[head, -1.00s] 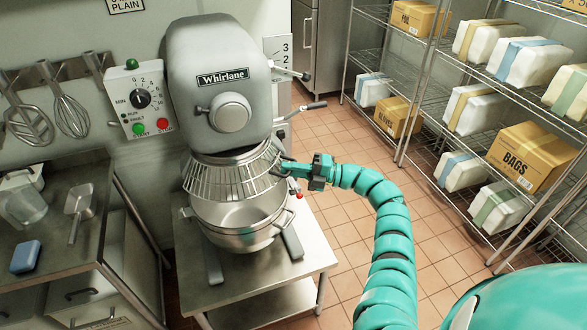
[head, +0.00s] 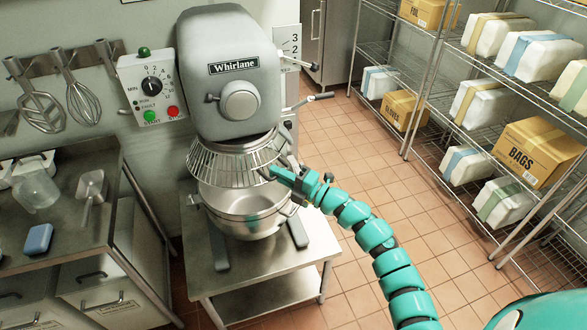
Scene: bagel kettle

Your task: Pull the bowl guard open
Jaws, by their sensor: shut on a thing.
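The bowl guard (head: 222,165) is a wire cage under the grey mixer head (head: 228,75). Its bars flare out to a lower rim above the steel bowl (head: 245,208). My teal gripper (head: 275,173) is at the guard's right front side, shut on part of the guard there. My fingers hide the exact spot they grip. The bowl sits below the guard on the mixer's base, and part of its inside shows beneath the guard's rim.
The mixer stands on a steel table (head: 205,262). A control box (head: 150,88) is on the wall at left. A counter (head: 75,225) with a scoop and blue sponge is at far left. Wire shelves (head: 440,110) line the right, with open tiled floor between.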

